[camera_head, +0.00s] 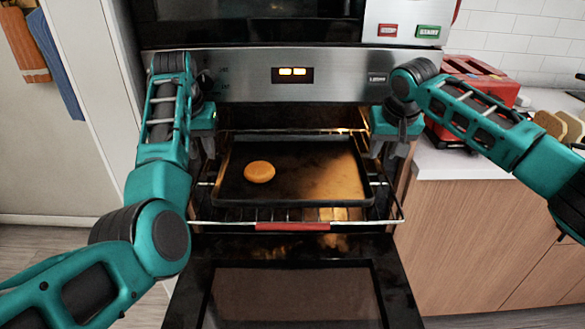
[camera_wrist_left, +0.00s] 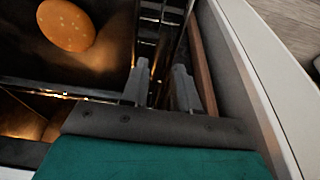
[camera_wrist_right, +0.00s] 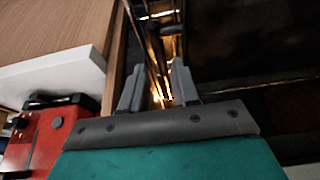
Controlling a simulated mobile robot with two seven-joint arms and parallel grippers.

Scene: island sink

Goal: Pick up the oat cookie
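The oat cookie (camera_head: 259,172), round and orange-brown, lies on the left part of a dark baking tray (camera_head: 325,178) in the open oven. It also shows in the left wrist view (camera_wrist_left: 66,25), at the top left, with pale specks. My left gripper (camera_head: 207,152) is at the left side of the oven opening, left of the cookie and apart from it. Its fingers (camera_wrist_left: 162,90) are spread with no object held. My right gripper (camera_head: 383,150) is at the right side of the opening, far from the cookie. Its fingers (camera_wrist_right: 157,90) are also spread and empty.
The tray rests on a pulled-out wire rack (camera_head: 345,213) with a red front strip (camera_head: 292,227). The oven door (camera_head: 295,290) hangs open below. A red appliance (camera_head: 475,95) stands on the right counter (camera_head: 450,165). A cabinet side borders the oven's left.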

